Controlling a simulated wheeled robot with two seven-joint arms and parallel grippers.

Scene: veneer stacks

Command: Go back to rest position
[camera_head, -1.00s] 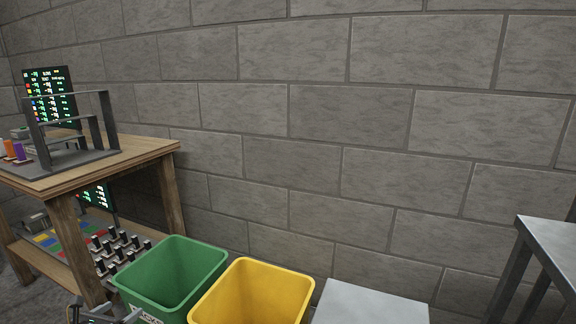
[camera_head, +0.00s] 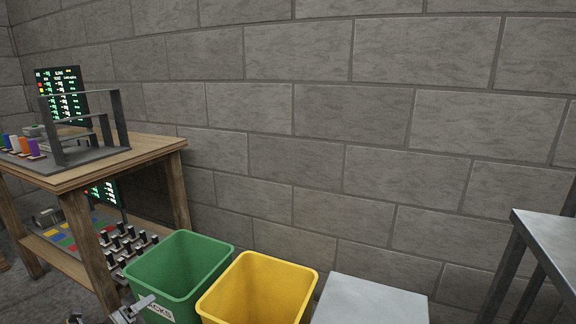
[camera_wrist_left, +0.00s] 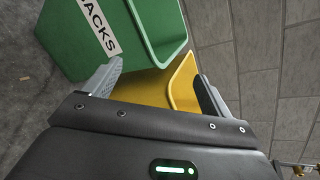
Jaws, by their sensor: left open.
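My left gripper (camera_head: 137,308) shows at the bottom edge of the head view, in front of the green bin. In the left wrist view its two fingers (camera_wrist_left: 160,90) stand wide apart with nothing between them. The green bin (camera_head: 180,272), with a white label partly reading "ACKS", and the yellow bin (camera_head: 258,290) lie beyond the fingers. In the left wrist view, the green bin (camera_wrist_left: 88,35) is at the upper left and the yellow bin (camera_wrist_left: 150,88) shows past the fingers. My right gripper is not in view.
A wooden workbench (camera_head: 120,156) with a grey rack (camera_head: 85,125), a screen (camera_head: 62,95) and small coloured items stands at left. A pale grey surface (camera_head: 370,300) is right of the yellow bin. A metal table (camera_head: 550,240) stands at far right, before a block wall (camera_head: 340,120).

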